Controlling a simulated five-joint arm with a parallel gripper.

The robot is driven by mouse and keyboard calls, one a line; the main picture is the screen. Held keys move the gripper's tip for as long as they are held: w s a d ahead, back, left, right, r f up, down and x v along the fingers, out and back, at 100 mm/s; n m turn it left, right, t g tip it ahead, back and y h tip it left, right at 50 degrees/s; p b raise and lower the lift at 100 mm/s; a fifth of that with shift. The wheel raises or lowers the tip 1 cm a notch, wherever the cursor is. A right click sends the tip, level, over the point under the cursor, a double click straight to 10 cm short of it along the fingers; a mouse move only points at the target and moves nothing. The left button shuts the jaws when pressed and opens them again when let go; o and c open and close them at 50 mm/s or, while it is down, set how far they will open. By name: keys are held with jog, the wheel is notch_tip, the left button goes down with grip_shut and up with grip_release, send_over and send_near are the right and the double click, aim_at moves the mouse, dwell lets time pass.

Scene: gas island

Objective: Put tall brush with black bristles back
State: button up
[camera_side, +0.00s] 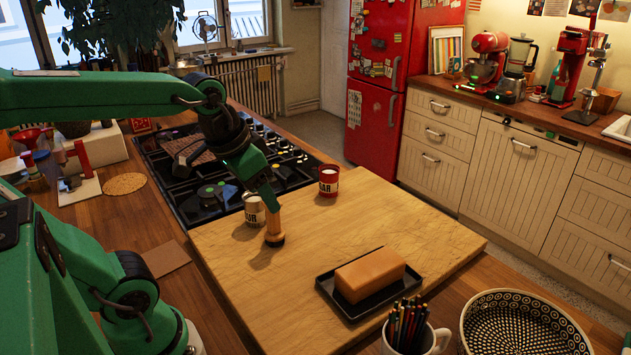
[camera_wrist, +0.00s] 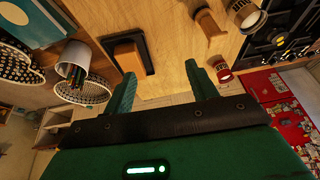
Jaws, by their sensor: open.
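The tall brush (camera_side: 274,228) stands upright on the wooden board, with a light wooden handle and a dark lower end. In the wrist view the brush (camera_wrist: 209,25) shows near the top, beyond the finger on the right. My gripper (camera_side: 267,198) comes down from the left, and its fingertips overlap the top of the brush in the side view. In the wrist view my gripper (camera_wrist: 160,82) is open, with nothing between the fingers. The brush lies outside the gap between them. The bristles are too small to make out.
A cream tin (camera_side: 254,210) stands just behind the brush, and a red tin (camera_side: 328,181) farther right. A brown block on a black tray (camera_side: 343,306), a pencil mug (camera_side: 409,340) and a patterned bowl (camera_side: 525,325) are at the front. The board's (camera_side: 420,225) right part is clear.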

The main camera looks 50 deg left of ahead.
jog(key=shift+s+d+f+t, duration=0.3)
jog(key=shift+s+d, duration=0.3)
jog(key=shift+s, duration=0.15)
jog(key=shift+s+d+f+t, duration=0.15)
jog(key=shift+s+d+t, duration=0.15)
jog(key=shift+s+d, duration=0.35)
jog(key=o, duration=0.9)
jog(key=shift+w+a+r, duration=0.1)
jog(key=shift+a, duration=0.05)
jog(key=shift+o, duration=0.2)
jog(key=w+a+r+g, duration=0.1)
jog(key=w+a+r, duration=0.1)
jog(key=w+a, duration=0.3)
jog(key=shift+a+g, duration=0.15)
jog(key=shift+g, duration=0.15)
jog(key=w+a+f+g, duration=0.1)
jog(key=w+a+g, duration=0.1)
jog(key=a, duration=0.8)
jog(key=w+a+f+g, duration=0.1)
jog(key=w+a, duration=0.3)
jog(key=a, duration=0.6)
jog(key=shift+w+f+g, duration=0.35)
jog(key=shift+w+g, duration=0.05)
jog(key=shift+g, duration=0.1)
jog(key=shift+f, duration=0.1)
jog(key=shift+f, duration=4.95)
